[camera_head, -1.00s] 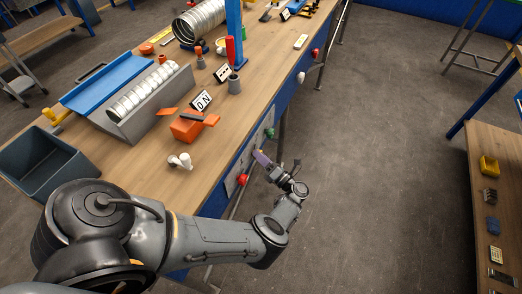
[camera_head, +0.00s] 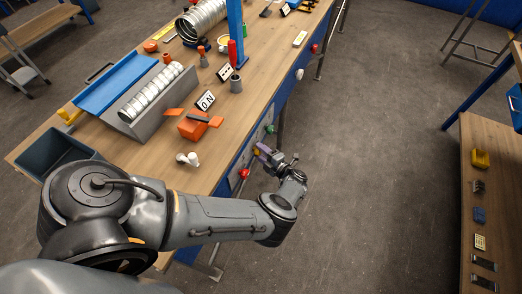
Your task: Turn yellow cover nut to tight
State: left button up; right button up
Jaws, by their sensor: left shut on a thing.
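A small yellow cover nut (camera_head: 256,151) shows on the blue side panel below the bench edge, between a green knob and a red knob. It is mostly hidden by my left gripper. My left gripper (camera_head: 262,152), with purplish fingers, reaches it from the right, at the panel. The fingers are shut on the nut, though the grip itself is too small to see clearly. How far the nut is turned cannot be told. My right gripper is not in view.
A red knob (camera_head: 244,173) and a green knob (camera_head: 269,129) sit on the panel close to the gripper. The wooden bench (camera_head: 150,155) carries a silver spiral duct (camera_head: 152,91) in a grey holder, and orange parts.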

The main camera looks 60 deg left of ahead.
pick_arm(q)
jog(key=shift+m+h, duration=0.4)
jog(key=shift+m, duration=0.3)
jog(key=o, duration=1.1)
jog(key=shift+c, duration=0.2)
jog(key=shift+d, duration=0.1)
jog(key=v, duration=1)
jog(key=shift+w+d+p, duration=0.2)
jog(key=shift+d+p, duration=0.1)
jog(key=shift+p, duration=0.05)
